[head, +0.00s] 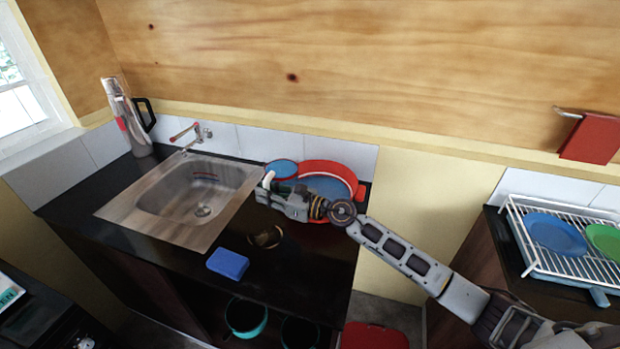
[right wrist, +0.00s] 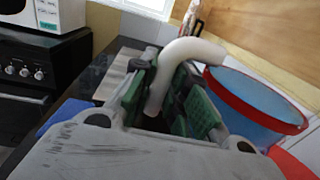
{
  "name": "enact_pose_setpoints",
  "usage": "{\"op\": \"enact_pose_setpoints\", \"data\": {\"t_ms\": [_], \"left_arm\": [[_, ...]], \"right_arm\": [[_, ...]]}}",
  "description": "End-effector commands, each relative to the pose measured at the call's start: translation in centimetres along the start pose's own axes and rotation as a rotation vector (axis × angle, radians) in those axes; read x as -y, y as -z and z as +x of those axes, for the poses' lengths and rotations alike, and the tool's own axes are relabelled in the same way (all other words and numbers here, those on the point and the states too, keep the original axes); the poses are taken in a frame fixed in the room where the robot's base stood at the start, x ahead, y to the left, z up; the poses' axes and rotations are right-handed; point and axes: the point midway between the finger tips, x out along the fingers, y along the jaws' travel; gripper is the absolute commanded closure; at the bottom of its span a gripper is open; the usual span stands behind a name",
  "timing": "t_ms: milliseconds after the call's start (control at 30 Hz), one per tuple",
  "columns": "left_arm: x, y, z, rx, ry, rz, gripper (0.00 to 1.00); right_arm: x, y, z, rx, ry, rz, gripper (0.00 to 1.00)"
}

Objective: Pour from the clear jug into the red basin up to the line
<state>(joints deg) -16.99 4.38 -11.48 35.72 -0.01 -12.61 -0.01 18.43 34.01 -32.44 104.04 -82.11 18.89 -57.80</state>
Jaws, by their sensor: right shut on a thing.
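The clear jug (head: 282,168) shows as a blue round shape at the back of the black counter, just left of the red basin (head: 325,165). My right gripper (head: 268,186) is shut on the jug's white curved handle, which shows between green finger pads in the right wrist view (right wrist: 180,62). There, a blue body with a red band (right wrist: 255,100), apparently the jug, stands right of the handle. Blue shows inside the basin. My right forearm hides part of the basin's front. I cannot make out the line, or whether the jug is tilted or lifted. My left gripper is not in view.
A steel sink (head: 190,190) lies left of the gripper, with a tap (head: 190,133) behind it. A blue sponge (head: 228,264) lies near the front edge. A dish rack (head: 565,240) with plates stands far right. The plywood wall rises behind the counter.

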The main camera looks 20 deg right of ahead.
Motion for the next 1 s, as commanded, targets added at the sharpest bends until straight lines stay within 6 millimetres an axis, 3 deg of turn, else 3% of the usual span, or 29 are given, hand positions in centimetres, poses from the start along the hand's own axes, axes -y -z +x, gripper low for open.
{"op": "enact_pose_setpoints", "data": {"t_ms": [467,1000], "left_arm": [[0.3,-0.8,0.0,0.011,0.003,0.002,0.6],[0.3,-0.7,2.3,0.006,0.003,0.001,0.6]], "right_arm": [[0.2,-0.4,-0.1,0.008,0.006,0.001,1.0],[1.4,-2.6,-0.8,0.118,0.005,0.189,1.0]]}}
